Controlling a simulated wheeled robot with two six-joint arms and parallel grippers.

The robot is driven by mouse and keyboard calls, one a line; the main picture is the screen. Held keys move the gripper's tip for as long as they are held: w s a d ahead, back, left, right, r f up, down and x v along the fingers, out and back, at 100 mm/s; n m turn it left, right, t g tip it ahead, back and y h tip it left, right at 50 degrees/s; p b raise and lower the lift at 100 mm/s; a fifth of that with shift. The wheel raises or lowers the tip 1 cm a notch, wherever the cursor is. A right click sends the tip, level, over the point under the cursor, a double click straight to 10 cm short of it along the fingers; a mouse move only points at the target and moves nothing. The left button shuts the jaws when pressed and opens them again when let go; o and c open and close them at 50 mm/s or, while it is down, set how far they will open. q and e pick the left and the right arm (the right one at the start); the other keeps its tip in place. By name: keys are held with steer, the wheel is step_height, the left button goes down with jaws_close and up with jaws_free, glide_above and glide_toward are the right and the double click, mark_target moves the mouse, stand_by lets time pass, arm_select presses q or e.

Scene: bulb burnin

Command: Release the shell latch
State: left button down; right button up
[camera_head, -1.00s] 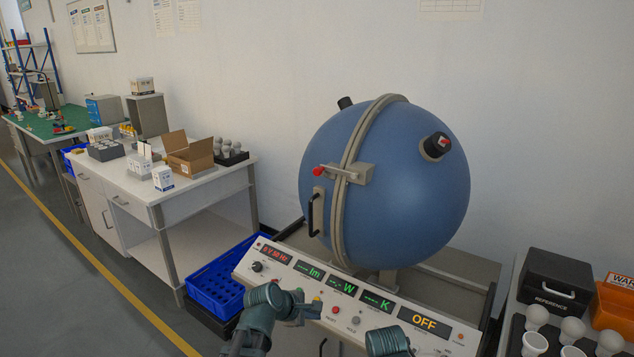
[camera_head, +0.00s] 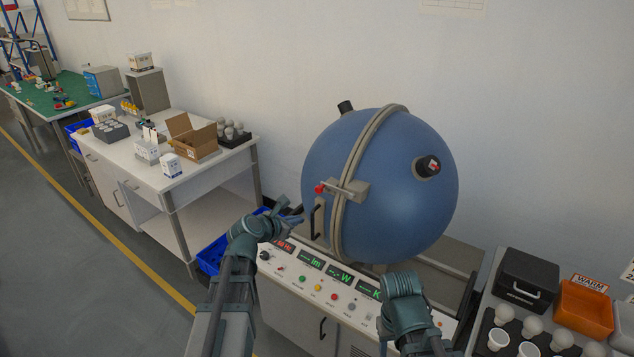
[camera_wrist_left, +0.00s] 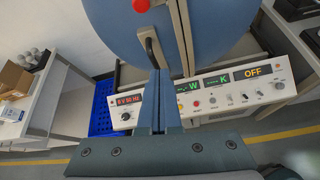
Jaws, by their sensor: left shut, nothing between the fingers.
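The blue sphere (camera_head: 400,190) stands behind the control panel, with a beige band around its seam. The shell latch (camera_head: 345,190), a beige block and bar with a red knob (camera_head: 320,188), sits across the seam on the front left. A dark handle (camera_head: 313,222) is below it. My left gripper (camera_head: 290,215) is shut and empty, just left of the handle and below the red knob. It appears apart from the latch. In the left wrist view, the shut fingers (camera_wrist_left: 161,100) point up toward the handle (camera_wrist_left: 152,50). My right arm shows at the lower right; its fingers cannot be seen.
The control panel (camera_head: 318,278) with lit displays and buttons lies below the sphere. A white workbench (camera_head: 140,160) with boxes stands left. A blue crate (camera_head: 212,256) is on the floor. A black case (camera_head: 527,275) and orange bin (camera_head: 583,308) stand right.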

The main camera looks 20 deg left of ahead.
arm_select(q)
steer(key=shift+w+a+r+n+t+p, duration=0.15)
steer(key=shift+a+r+n+p, duration=0.1)
steer(key=shift+r, duration=0.3)
steer(key=shift+w+a+r+n+t+p, duration=0.15)
steer(key=shift+r+n+p, duration=0.1)
steer(key=shift+r, duration=0.3)
arm_select(e)
steer(key=shift+d+r, duration=0.1)
steer(key=shift+r, duration=0.8)
arm_select(q)
steer(key=b+x, duration=0.5)
steer(key=x, duration=0.5)
arm_select(e)
step_height(320, 180, down, 5)
arm_select(q)
steer(key=shift+w+d+r+p, duration=0.1)
steer(key=shift+d+r+p, duration=0.05)
steer(key=shift+r+p, duration=0.85)
steer(key=shift+w+d+r+p, duration=0.1)
steer(key=shift+d+r+p, duration=0.1)
steer(key=shift+r+p, duration=0.8)
arm_select(e)
steer(key=shift+r, duration=2.15)
steer(key=shift+r, duration=0.1)
